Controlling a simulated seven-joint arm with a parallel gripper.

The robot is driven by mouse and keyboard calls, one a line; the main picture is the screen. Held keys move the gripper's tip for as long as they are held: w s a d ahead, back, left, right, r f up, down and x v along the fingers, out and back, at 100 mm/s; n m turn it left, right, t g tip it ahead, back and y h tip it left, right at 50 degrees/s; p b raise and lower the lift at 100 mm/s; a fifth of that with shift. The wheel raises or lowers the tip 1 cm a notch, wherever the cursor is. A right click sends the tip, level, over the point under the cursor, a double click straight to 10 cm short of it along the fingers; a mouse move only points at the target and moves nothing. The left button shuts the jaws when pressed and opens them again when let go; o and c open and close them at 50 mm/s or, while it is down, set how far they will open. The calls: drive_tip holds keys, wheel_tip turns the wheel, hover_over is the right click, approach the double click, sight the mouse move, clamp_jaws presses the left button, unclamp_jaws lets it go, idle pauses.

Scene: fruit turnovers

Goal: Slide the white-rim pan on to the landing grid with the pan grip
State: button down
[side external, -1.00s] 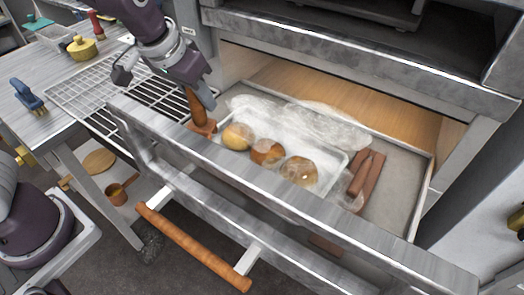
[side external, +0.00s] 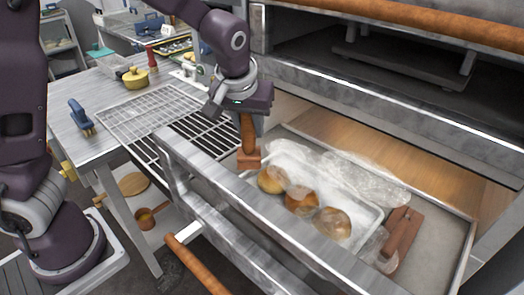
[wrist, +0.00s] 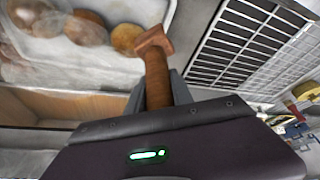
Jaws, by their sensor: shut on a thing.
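The white-rim pan (side external: 378,214) lies in the open drawer with several golden-brown round pastries along its near side. Pale haze or film blurs part of it. My gripper (side external: 246,113) is shut on the wooden pan grip (side external: 248,135), which stands upright at the pan's left end. The grip's block foot is at the pan's edge; the exact contact is unclear. The landing grid (side external: 150,108) lies left of the drawer. In the wrist view, the pan grip (wrist: 157,80) rises from between my fingers, with the pan (wrist: 168,14) at upper left and the grid (wrist: 238,42) at upper right.
The drawer's metal front wall (side external: 245,215) runs along the near side. A reddish-brown wooden piece (side external: 403,235) lies right of the pan. The oven front (side external: 400,95) overhangs behind.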

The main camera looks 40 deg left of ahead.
drive_tip(key=w+a+r+n+g+y, duration=0.2)
drive_tip(key=w+a+n, duration=0.15)
drive_tip(key=n, duration=0.45)
wheel_tip(320, 180, down, 9)
drive_tip(key=shift+d, duration=0.15)
idle(0.3)
drive_tip(key=s+a, duration=0.2)
drive_tip(key=a, duration=4.3)
drive_tip(key=shift+a, duration=0.1)
drive_tip(key=shift+w, duration=0.1)
wheel_tip(320, 180, up, 10)
idle(0.9)
